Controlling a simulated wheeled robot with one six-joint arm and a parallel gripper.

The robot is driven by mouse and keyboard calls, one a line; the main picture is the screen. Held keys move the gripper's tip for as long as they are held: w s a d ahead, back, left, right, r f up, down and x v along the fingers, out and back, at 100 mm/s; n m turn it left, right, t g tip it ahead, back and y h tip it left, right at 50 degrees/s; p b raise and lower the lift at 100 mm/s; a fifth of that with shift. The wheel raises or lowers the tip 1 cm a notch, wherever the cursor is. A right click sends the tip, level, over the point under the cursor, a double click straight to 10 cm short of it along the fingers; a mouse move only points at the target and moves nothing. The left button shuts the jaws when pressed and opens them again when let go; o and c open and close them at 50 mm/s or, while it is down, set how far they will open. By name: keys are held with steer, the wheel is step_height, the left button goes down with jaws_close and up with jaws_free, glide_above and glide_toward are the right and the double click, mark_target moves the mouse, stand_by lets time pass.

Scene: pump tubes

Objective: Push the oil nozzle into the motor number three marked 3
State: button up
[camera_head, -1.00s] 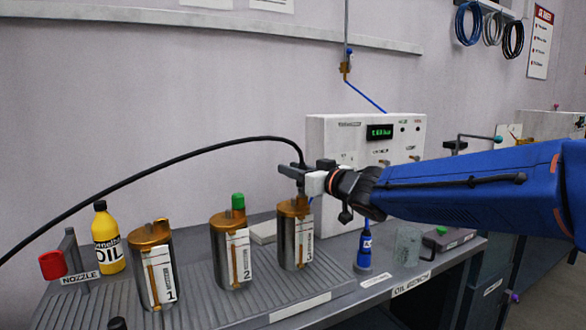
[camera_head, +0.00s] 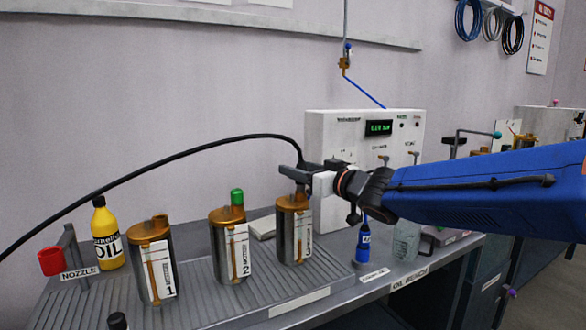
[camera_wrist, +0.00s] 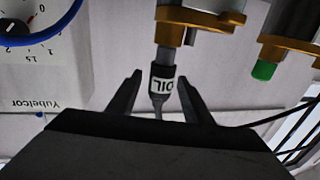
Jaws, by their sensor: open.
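Motor 3 (camera_head: 294,236) is a steel can with a brass cap, the rightmost of three on the grey ribbed bench. My gripper (camera_head: 291,172) is just above its cap. In the wrist view, my gripper (camera_wrist: 160,82) is open, with one finger on each side of the dark oil nozzle (camera_wrist: 161,85), which has a white OIL label. Gaps show between fingers and nozzle. The nozzle's metal end meets the brass port (camera_wrist: 170,32) of the motor; how deep it sits cannot be told. In the head view, the gripper mostly hides the nozzle, and its black hose (camera_head: 190,148) arcs left.
Motor 1 (camera_head: 153,268) and motor 2 (camera_head: 231,250), with a green plug (camera_head: 237,197), stand to the left. A blue bottle (camera_head: 362,246), glass beaker (camera_head: 406,243) and white pump box (camera_head: 328,136) are at right.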

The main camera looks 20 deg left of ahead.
steer(key=v, duration=1.4)
steer(key=shift+s+d, duration=0.15)
steer(key=shift+d, duration=0.15)
steer(key=w+d+f+m+t+h, duration=0.2)
steer(key=d+m+t+h, duration=0.15)
steer(key=d, duration=0.55)
steer(key=w+d+f+m+t+h, duration=0.2)
steer(key=w+d+h, duration=0.15)
steer(key=d, duration=0.45)
steer(key=s+d+f+m+h, duration=0.2)
steer(key=d+f+h, duration=0.1)
steer(key=d, duration=0.4)
steer(key=s+d+f+m+h, duration=0.2)
steer(key=d+f+h, duration=0.1)
steer(key=d, duration=0.4)
steer(key=s+d+f+m+g+h, duration=0.2)
steer(key=s+d+f+g+h, duration=0.15)
steer(key=s+d+f, duration=0.5)
steer(key=s+d+f+g, duration=0.1)
steer(key=s+f+g, duration=0.1)
steer(key=s+f, duration=0.3)
steer(key=s+d+f+g, duration=0.2)
steer(key=s+f, duration=0.3)
steer(key=s, duration=0.6)
steer(key=shift+s+d+m+g+y, duration=0.25)
steer(key=shift+m+g+y, duration=0.15)
steer(key=shift+g, duration=0.4)
steer(key=shift+w, duration=0.1)
